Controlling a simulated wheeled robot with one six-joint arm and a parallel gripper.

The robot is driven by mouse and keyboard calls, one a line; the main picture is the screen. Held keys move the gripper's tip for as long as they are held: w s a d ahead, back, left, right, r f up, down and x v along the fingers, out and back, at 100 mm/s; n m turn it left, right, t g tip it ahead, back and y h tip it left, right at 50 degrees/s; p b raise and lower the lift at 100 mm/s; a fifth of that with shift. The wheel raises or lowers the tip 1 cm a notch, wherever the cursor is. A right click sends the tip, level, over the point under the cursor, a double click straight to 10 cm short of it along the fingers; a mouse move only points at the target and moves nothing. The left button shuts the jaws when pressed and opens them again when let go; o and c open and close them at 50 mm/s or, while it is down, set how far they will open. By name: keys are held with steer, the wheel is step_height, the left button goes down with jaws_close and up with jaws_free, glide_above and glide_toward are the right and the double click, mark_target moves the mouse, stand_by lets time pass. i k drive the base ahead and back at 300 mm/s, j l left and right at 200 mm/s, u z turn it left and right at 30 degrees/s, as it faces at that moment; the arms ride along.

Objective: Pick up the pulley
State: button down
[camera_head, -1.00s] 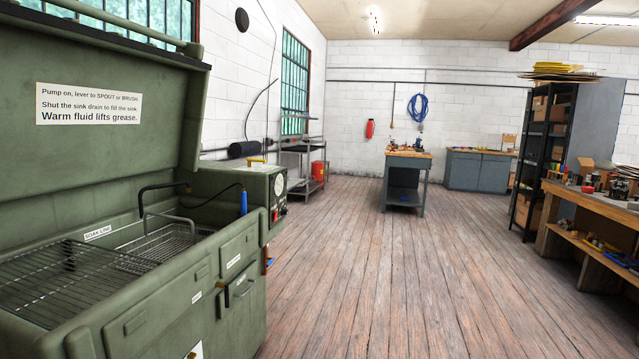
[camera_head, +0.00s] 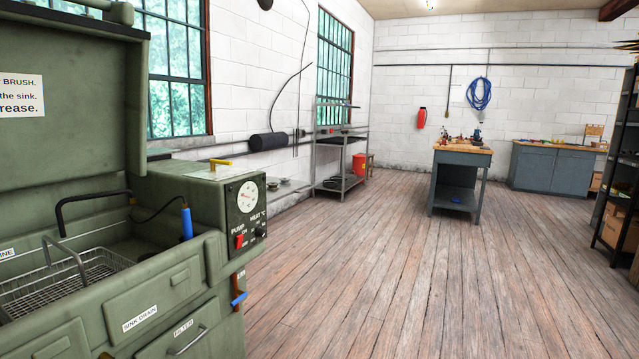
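I cannot make out a pulley in this view. Small objects, too far off to tell apart, stand on the wooden top of a grey workbench (camera_head: 462,149) in the right middle distance. A green parts washer (camera_head: 190,225) with a raised lid fills the left side close by. A wire basket (camera_head: 75,280) sits in its sink. My gripper does not show in the frame.
The wooden floor (camera_head: 370,270) is clear ahead and to the right. A low grey cabinet (camera_head: 552,168) and dark shelves (camera_head: 622,190) stand right.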

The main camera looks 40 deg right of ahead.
mark_target(272, 186)
steer(key=i+l, duration=0.1)
steer(key=l, duration=0.4)
steer(key=i+l, duration=0.1)
steer(key=l, duration=0.85)
steer(key=i+l, duration=0.15)
steer(key=l, duration=0.35)
steer(key=i+l+z, duration=0.1)
steer(key=l, duration=0.4)
steer(key=i+l, duration=0.1)
steer(key=l, duration=0.4)
